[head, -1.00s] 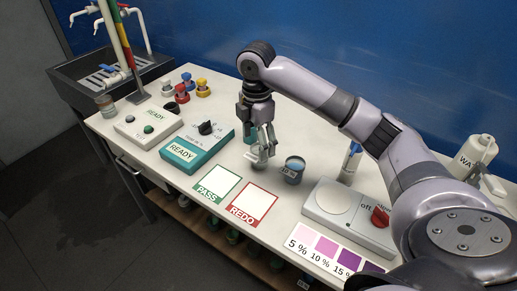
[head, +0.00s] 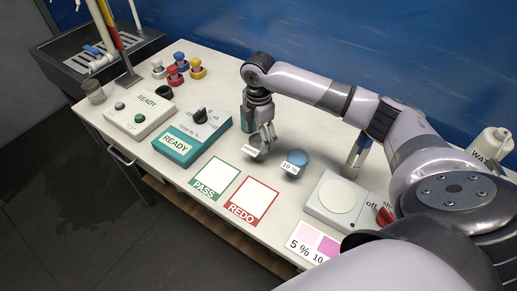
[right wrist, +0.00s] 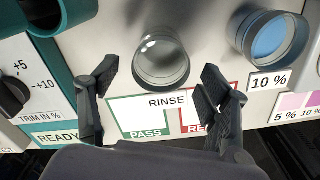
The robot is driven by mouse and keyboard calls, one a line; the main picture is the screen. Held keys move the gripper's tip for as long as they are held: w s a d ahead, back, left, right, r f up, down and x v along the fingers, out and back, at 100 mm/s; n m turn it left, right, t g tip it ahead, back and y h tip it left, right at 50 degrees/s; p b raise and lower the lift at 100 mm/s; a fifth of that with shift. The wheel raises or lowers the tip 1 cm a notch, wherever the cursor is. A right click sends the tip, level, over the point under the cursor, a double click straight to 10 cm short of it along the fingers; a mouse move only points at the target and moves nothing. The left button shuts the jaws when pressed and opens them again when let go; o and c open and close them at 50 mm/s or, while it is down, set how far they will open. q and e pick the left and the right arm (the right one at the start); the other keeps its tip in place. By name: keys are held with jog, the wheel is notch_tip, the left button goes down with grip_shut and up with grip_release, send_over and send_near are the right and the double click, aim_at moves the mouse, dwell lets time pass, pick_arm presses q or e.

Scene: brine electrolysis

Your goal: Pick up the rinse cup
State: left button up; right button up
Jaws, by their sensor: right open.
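The rinse cup (right wrist: 160,58) is a clear, empty-looking glass cup. In the right wrist view it stands on the white bench above a RINSE label (right wrist: 167,102). My right gripper (right wrist: 158,84) is open, with one finger to each side of the cup's near part. The fingers look apart from the glass. In the head view the cup (head: 253,152) is small and partly hidden by my right gripper (head: 263,138), which points down at it. My left gripper is not in view.
A cup with blue contents (head: 295,159), labelled 10 %, stands close to the right. The teal TRIM box (head: 190,135) is left. PASS (head: 214,177) and REDO (head: 252,201) cards lie in front. A stirrer plate (head: 337,200) is further right.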

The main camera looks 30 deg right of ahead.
aim_at(259, 149)
notch_tip(259, 149, down, 2)
jog(key=shift+s+a+f, duration=0.1)
jog(key=shift+s+f, duration=0.05)
jog(key=shift+f, duration=0.05)
notch_tip(259, 149, down, 4)
jog(key=shift+r+p, duration=0.25)
jog(key=shift+p, duration=0.15)
jog(key=shift+f, duration=0.15)
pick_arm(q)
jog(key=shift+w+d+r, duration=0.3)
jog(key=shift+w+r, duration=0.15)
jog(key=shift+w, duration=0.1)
pick_arm(e)
jog(key=shift+c, duration=0.3)
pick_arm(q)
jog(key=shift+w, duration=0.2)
pick_arm(e)
jog(key=c, duration=1.3)
